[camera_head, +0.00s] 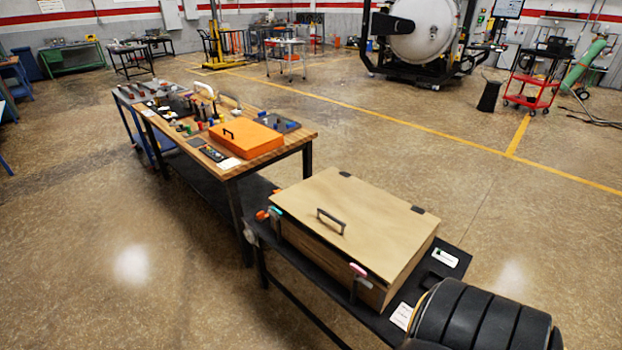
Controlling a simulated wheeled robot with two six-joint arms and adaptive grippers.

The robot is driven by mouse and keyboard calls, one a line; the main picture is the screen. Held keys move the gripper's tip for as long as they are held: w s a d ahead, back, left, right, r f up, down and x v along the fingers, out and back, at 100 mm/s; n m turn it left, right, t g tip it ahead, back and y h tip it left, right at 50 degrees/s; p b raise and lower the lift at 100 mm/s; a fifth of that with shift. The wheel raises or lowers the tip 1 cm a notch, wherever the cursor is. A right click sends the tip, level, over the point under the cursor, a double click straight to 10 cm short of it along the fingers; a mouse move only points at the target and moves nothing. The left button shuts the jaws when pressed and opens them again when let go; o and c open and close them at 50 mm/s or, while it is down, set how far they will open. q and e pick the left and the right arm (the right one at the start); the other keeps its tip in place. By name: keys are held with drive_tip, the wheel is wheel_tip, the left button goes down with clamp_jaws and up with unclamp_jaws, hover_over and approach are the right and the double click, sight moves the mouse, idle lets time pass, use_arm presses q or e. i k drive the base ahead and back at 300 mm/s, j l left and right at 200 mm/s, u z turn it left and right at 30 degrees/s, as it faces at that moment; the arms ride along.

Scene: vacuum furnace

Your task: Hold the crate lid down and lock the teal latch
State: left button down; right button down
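A light wooden crate (318,262) sits on a black-topped table, its lid (368,215) down and apparently flat. The lid has a dark handle (331,221) near its front edge and two dark hinges at the back. A teal latch (276,211) is on the crate's front face toward the left corner. A pink-topped latch (358,270) is on the same face toward the right. I cannot tell from here whether either latch is locked. Neither of my grippers is in view, and nothing visible touches the lid.
The black table (457,248) has small white labels to the right of the crate. Its right end is hidden at the bottom right. A wooden workbench (297,134) with an orange case (246,137) and tools stands beyond, at left. The floor on both sides is clear.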

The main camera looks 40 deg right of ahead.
sight(275, 212)
drive_tip(key=i+j+z, duration=0.1)
drive_tip(key=i+z, duration=0.2)
drive_tip(key=z, duration=0.15)
drive_tip(key=i+j+z, duration=0.25)
drive_tip(key=z, duration=0.2)
drive_tip(key=i+j+z, duration=0.2)
drive_tip(key=z, duration=0.25)
drive_tip(key=i+j+z, duration=0.15)
drive_tip(key=j+z, duration=0.65)
drive_tip(key=z, duration=0.15)
drive_tip(key=i+j+z, duration=0.1)
drive_tip(key=j+z, duration=0.55)
drive_tip(key=j, duration=0.3)
drive_tip(key=k, duration=0.05)
